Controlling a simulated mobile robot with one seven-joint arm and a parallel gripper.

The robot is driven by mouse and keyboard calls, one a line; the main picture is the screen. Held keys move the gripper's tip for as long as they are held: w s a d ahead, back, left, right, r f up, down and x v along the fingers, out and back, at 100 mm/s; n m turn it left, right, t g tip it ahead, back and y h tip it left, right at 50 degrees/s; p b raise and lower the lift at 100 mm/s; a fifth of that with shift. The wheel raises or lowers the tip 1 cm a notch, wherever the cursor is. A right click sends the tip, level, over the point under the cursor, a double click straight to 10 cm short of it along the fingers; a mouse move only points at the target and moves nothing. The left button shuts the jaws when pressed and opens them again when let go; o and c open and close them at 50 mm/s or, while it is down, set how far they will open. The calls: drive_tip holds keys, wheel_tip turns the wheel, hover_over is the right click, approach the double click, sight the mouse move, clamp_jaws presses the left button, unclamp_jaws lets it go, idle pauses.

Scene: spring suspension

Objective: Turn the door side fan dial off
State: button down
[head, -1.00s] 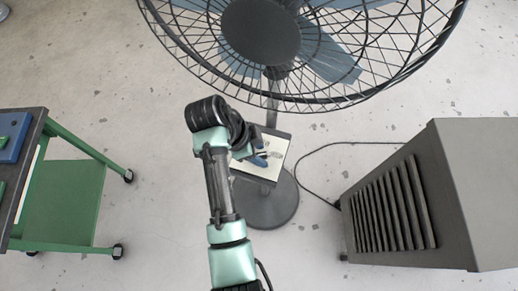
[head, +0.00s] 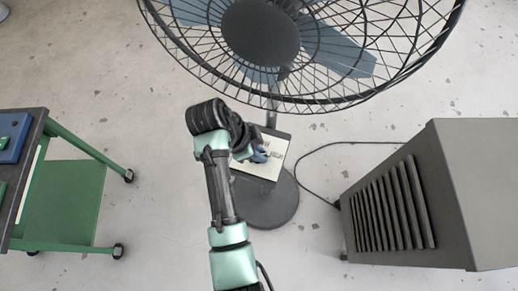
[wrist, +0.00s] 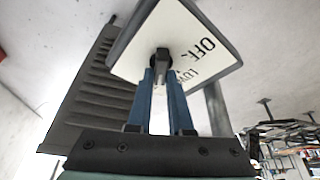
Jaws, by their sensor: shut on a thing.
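The fan dial is a dark knob (wrist: 162,56) on a cream control panel (wrist: 130,60) with a grey edge. The panel also shows in the head view (head: 268,172), low on the fan's stand. The lettering "OFF" and, beside it, apparently "LOW" shows to the right of the knob. My gripper (wrist: 160,76) has blue fingers shut on the knob's near end. In the head view my gripper (head: 259,155) is at the panel, partly hidden by my wrist. I cannot tell which mark the knob points to.
The large caged fan (head: 262,32) stands above and behind the panel, on a round dark base (head: 265,208). A grey louvred cabinet (head: 460,200) stands at right, with a black cable on the floor. A green cart (head: 65,205) is at left. Floor is clear between cart and fan.

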drive_tip(key=n+t+p, duration=0.1)
drive_tip(key=n+p, duration=0.1)
drive_tip(key=n+y+p, duration=0.1)
drive_tip(key=n, duration=0.2)
drive_tip(key=shift+r+n+t+p, duration=0.15)
drive_tip(key=shift+n+t+p, duration=0.15)
drive_tip(key=shift+t+p, duration=0.1)
drive_tip(key=n+y+p, duration=0.1)
drive_tip(key=n, duration=0.2)
drive_tip(key=n+t+y+p, duration=0.1)
drive_tip(key=n+p, duration=0.1)
drive_tip(key=n, duration=0.1)
drive_tip(key=shift+w, duration=0.1)
drive_tip(key=n+y+p, duration=0.1)
drive_tip(key=n, duration=0.2)
drive_tip(key=n+y+p, duration=0.1)
drive_tip(key=n, duration=0.1)
drive_tip(key=shift+a+n+t, duration=0.1)
drive_tip(key=shift+n+t, duration=0.3)
drive_tip(key=n+y, duration=0.1)
drive_tip(key=n, duration=0.1)
drive_tip(key=n+g+y, duration=0.1)
drive_tip(key=n, duration=0.2)
drive_tip(key=shift+a+n, duration=0.1)
drive_tip(key=shift+n, duration=0.2)
drive_tip(key=shift+b, duration=0.3)
drive_tip(key=c, duration=0.8)
unclamp_jaws()
